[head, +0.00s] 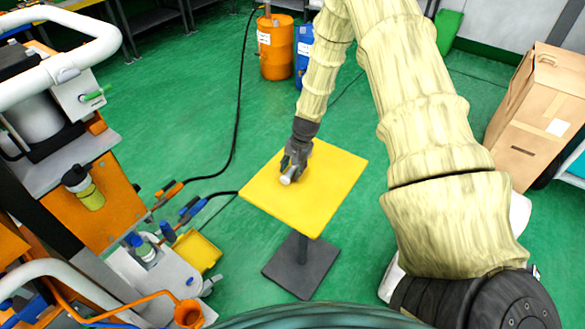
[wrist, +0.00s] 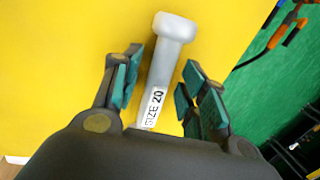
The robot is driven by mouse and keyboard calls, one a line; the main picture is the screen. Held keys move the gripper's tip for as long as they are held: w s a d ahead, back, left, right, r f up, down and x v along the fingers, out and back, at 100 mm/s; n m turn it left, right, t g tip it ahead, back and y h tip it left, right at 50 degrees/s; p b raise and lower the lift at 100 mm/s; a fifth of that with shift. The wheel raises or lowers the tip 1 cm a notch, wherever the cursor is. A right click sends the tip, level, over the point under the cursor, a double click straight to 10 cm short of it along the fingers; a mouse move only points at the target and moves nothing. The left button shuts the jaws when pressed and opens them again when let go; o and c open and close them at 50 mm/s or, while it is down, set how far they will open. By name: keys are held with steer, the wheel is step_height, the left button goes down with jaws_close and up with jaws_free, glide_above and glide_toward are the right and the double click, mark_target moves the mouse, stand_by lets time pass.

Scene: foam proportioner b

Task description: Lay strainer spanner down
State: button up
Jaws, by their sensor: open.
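The strainer spanner is a grey tool with a thick round head and a "SIZE 20" label on its shaft; it shows between my fingers in the wrist view (wrist: 165,68). In the head view the strainer spanner (head: 286,179) is a small pale piece at my fingertips, over the yellow table top (head: 325,188). My gripper (head: 292,168) is open, its fingers on either side of the shaft with gaps visible in the wrist view (wrist: 160,85). The spanner appears to lie on the table; its near end is hidden by my gripper body.
The yellow top stands on a dark pedestal base (head: 301,266). An orange-panelled machine (head: 85,208) with hoses and fittings is at the left. An orange drum (head: 275,47) stands behind, and cardboard boxes (head: 533,110) are at the right. Much of the yellow top is bare.

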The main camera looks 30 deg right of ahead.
steer(key=b+v, duration=0.3)
steer(key=v, duration=0.9)
steer(key=shift+r, duration=0.15)
stand_by(0.4)
